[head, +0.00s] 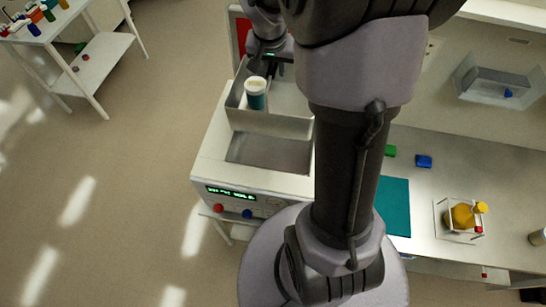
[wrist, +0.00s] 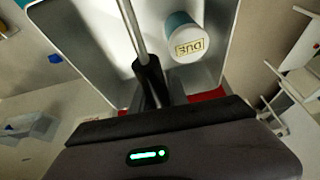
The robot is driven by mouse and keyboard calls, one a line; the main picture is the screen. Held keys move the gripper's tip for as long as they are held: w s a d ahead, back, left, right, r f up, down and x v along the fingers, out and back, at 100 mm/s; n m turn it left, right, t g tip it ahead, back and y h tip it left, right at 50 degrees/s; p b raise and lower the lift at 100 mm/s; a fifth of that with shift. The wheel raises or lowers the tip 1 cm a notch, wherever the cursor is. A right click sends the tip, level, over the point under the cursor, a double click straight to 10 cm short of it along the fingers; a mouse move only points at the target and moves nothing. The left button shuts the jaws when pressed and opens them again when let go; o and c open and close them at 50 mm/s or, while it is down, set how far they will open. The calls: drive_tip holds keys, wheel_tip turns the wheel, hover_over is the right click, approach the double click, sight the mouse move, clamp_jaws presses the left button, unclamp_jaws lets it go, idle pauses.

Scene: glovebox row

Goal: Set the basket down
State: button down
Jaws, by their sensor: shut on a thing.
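The basket (head: 270,123) is an open grey metal box in the head view, at or just above the back of a white bench unit. I cannot tell whether it touches the surface below. It fills the top of the wrist view (wrist: 85,45). A teal jar (head: 256,100) with a white lid stands inside it; its labelled lid shows in the wrist view (wrist: 188,48). My gripper (wrist: 155,90) is shut on the basket's metal handle bar (wrist: 133,30). In the head view my arm hides the basket's right side.
The white unit has a bare metal plate (head: 268,152) in front of the basket and a green display (head: 231,193). Right of my arm lie a teal mat (head: 396,205), green and blue blocks, and a caddy (head: 440,213) with a yellow flask (head: 462,215). A white rack stands far left.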

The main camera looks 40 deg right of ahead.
wheel_tip(320, 180, down, 34)
drive_tip(key=b, duration=2.2)
drive_tip(key=shift+s, duration=0.1)
drive_tip(key=shift+f+b, duration=0.1)
drive_tip(key=shift+b, duration=0.3)
drive_tip(key=c, duration=1.3)
unclamp_jaws()
